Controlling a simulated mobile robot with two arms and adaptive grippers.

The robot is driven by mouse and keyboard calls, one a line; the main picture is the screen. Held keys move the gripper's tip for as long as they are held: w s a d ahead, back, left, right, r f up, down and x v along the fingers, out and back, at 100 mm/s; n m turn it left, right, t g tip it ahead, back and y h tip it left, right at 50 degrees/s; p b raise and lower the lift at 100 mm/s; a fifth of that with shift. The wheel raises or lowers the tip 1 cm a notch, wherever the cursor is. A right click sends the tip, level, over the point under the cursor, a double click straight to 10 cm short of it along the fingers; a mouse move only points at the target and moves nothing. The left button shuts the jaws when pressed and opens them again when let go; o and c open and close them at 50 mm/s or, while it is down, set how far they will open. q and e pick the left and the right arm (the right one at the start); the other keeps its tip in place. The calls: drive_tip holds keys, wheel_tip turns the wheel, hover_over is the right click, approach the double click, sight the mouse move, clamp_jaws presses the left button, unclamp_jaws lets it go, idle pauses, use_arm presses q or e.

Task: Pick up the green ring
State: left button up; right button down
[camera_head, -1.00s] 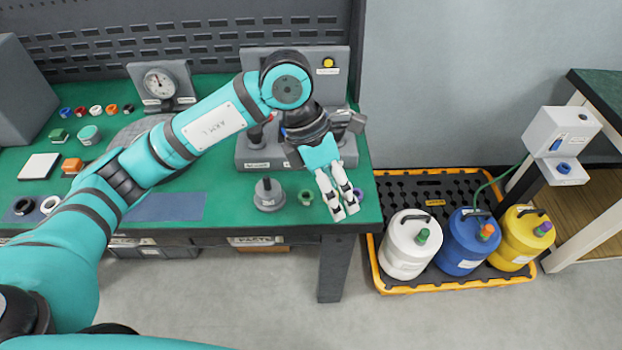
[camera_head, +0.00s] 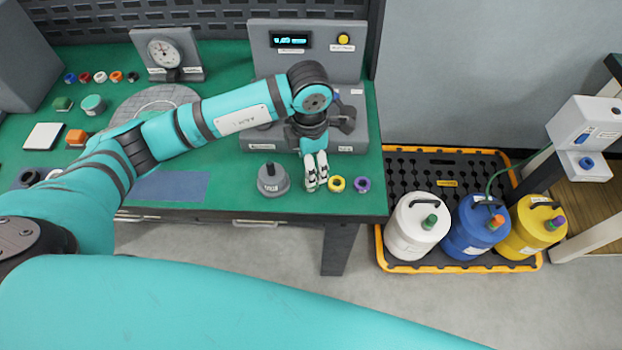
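My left gripper (camera_head: 316,186) points down over the front right of the green bench, between a grey knobbed weight (camera_head: 272,180) and a yellow ring (camera_head: 337,184). Its two pale fingers are close together, and I cannot tell whether they are open or shut. A purple ring (camera_head: 362,185) lies right of the yellow one. My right gripper is not in view.
A grey device with a lit display (camera_head: 290,40) stands behind the gripper. A dial gauge (camera_head: 164,55) and several small coloured rings are at the back left. White (camera_head: 405,235), blue (camera_head: 462,240) and yellow (camera_head: 520,238) jugs stand on a floor tray (camera_head: 400,267).

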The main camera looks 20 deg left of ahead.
use_arm(q)
drive_tip(key=shift+s+d+f, duration=0.1)
drive_tip(key=shift+d+f, duration=0.05)
drive_tip(key=shift+f, duration=0.35)
drive_tip(key=f+p, duration=0.1)
drive_tip(key=f, duration=0.2)
drive_tip(key=shift+d+f+p, duration=0.35)
drive_tip(key=shift+f, duration=0.4)
drive_tip(key=shift+c, duration=0.2)
drive_tip(key=c, duration=0.8)
